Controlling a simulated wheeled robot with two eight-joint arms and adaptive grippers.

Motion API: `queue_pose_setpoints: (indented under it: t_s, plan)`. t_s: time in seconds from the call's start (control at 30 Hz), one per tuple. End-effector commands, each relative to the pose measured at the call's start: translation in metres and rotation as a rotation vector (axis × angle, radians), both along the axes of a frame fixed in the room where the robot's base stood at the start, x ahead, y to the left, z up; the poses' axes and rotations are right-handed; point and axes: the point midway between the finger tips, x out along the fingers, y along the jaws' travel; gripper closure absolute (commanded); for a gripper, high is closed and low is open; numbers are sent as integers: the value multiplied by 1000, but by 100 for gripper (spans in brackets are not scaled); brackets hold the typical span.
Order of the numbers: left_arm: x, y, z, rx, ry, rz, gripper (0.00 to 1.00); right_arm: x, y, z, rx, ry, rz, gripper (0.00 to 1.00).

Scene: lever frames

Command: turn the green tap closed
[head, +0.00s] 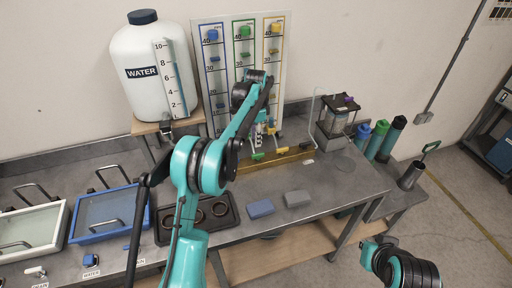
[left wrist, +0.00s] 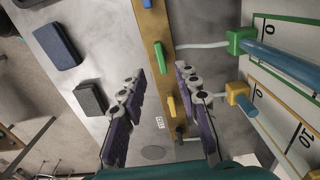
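The green tap (head: 258,156) sits on the brass-coloured bar at the back of the bench, under the gauge board. In the left wrist view its green handle (left wrist: 160,57) lies roughly along the bar and across the white tube beside it. My left gripper (left wrist: 159,72) is open and empty. Its fingers point at the bar, one to each side, with the green handle just past the tips in the picture. In the head view the left gripper (head: 262,128) is above the taps and partly hidden by its own arm. My right gripper is not visible, only right arm parts.
The yellow tap (left wrist: 172,106) shows between the fingers, close to the green one. A blue tap (left wrist: 147,3) is at the picture's top edge. The gauge board (head: 286,100) stands behind. Blue (head: 261,208) and grey (head: 297,199) blocks lie on the bench in front.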

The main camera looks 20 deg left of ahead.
Motion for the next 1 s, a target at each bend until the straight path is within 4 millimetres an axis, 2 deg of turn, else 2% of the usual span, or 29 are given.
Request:
queue_pose_setpoints:
  t_s: [0.1, 0.23, 0.77, 0.87, 1.0]
  plan:
    - [0, 0, 19, 0, 0, 0, 68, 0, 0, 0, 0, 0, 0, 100]
    - [0, 0, 30, 0, 0, 0, 68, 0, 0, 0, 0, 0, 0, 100]
    - [-1, 0, 33, 0, -1, 2, 68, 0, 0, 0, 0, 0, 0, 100]
    - [-7, -1, 40, 1, -14, 23, 68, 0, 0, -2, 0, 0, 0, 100]
    - [-31, -6, 62, -1, -69, 107, 68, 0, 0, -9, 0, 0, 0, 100]
